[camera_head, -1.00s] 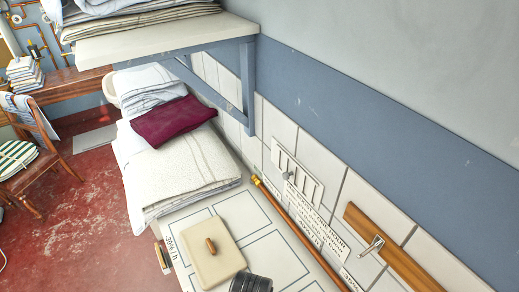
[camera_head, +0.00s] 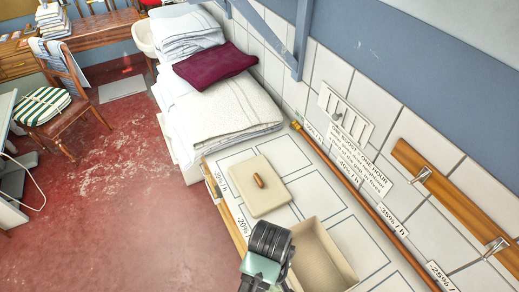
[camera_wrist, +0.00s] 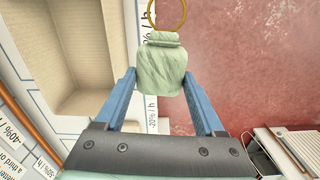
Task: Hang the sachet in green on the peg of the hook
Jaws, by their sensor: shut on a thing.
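The green sachet (camera_wrist: 163,66) is a pale green cloth pouch with a gathered neck and a gold ring (camera_wrist: 167,14) at its top. My gripper (camera_wrist: 160,82) is shut on it, with a blue finger on each side of its body. In the head view my dark wrist is over the counter's front edge, and I cannot make out the sachet or fingers there. A metal hook peg (camera_head: 421,174) sticks out from a wooden rail (camera_head: 455,200) on the tiled wall. A second peg (camera_head: 496,247) is lower right. The sachet is well apart from both.
An open empty beige box (camera_head: 325,255) stands on the counter beside my wrist; it also shows in the wrist view (camera_wrist: 85,50). A beige lid (camera_head: 259,187) with a wooden knob lies behind it. A brown bar (camera_head: 350,180) runs along the wall. Folded linen (camera_head: 230,115) is farther back.

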